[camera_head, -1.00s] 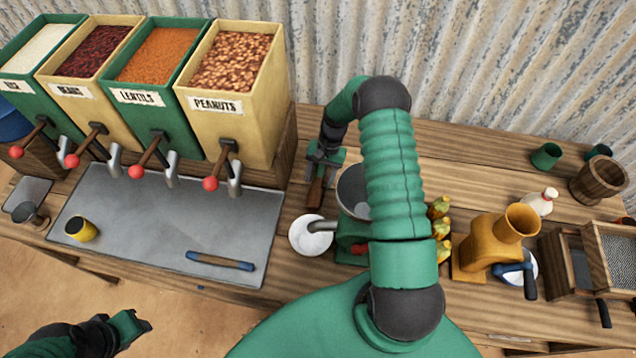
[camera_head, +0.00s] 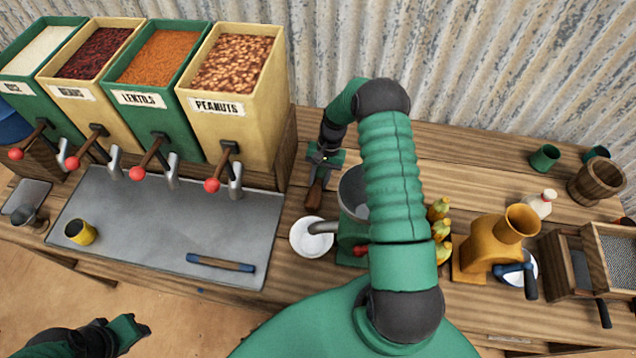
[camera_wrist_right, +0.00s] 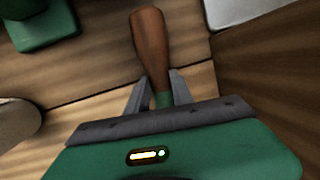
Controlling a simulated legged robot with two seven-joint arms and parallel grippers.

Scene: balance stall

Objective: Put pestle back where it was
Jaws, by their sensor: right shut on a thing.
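The pestle is a brown wooden stick, thicker at its free end, in my right gripper (camera_head: 324,160). In the head view the pestle (camera_head: 315,194) points toward the front, left of the grey-mouthed grinder (camera_head: 353,188). In the right wrist view, the pestle (camera_wrist_right: 150,45) sticks out from between the fingers of the right gripper (camera_wrist_right: 158,95), with a green band at the grip. I cannot tell whether it touches the tabletop. A wooden mortar (camera_head: 597,182) stands at the far right. My left gripper (camera_head: 136,330) is low at the left, clear of the table; its jaw opening is unclear.
Four labelled bins with red-knobbed levers, including the peanut bin (camera_head: 214,120), stand left of the pestle. A grey metal tray (camera_head: 150,225) lies before them. A white bowl (camera_head: 311,238) sits just in front. An orange grinder (camera_head: 490,245) stands right. Bare boards (camera_head: 480,170) lie behind.

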